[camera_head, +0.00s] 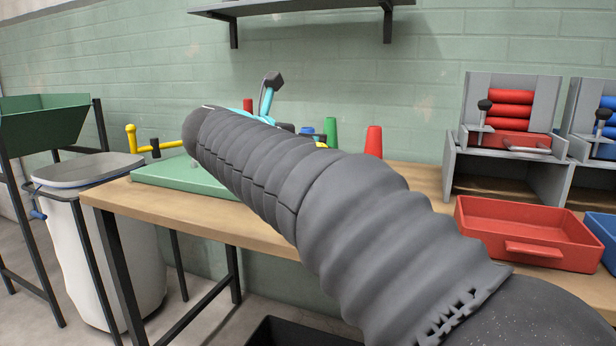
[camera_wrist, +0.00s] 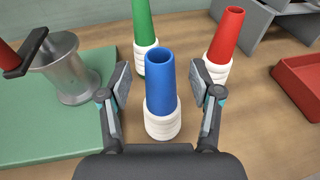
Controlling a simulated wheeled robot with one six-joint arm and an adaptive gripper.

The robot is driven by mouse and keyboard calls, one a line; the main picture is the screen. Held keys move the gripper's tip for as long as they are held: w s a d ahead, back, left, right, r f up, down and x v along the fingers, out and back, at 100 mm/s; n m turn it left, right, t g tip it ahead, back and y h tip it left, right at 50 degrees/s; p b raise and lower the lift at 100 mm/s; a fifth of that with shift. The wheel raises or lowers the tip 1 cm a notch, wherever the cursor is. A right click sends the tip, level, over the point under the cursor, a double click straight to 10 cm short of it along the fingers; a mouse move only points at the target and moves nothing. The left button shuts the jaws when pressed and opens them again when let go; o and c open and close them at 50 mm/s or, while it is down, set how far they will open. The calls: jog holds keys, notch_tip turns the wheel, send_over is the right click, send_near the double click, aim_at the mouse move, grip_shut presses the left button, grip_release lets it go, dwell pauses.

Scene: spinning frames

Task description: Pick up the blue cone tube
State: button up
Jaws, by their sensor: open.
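The blue cone tube (camera_wrist: 160,78) stands upright in the wrist view, with a white ribbed band (camera_wrist: 162,124) around its lower part. My gripper (camera_wrist: 161,84) is open, with one finger on each side of the blue cone tube and a visible gap on both sides. In the head view my grey-sleeved arm crosses the table and hides the gripper and most of the tube. A small bit of blue shows there beside the arm.
A green cone (camera_wrist: 144,24) stands behind the blue one, and a red cone (camera_wrist: 225,38) stands behind right. A red bin (camera_head: 525,232) and grey racks (camera_head: 508,130) are at right.

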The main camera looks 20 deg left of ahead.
jog(key=shift+x, duration=0.95)
jog(key=c, duration=1.2)
jog(key=shift+r, duration=0.1)
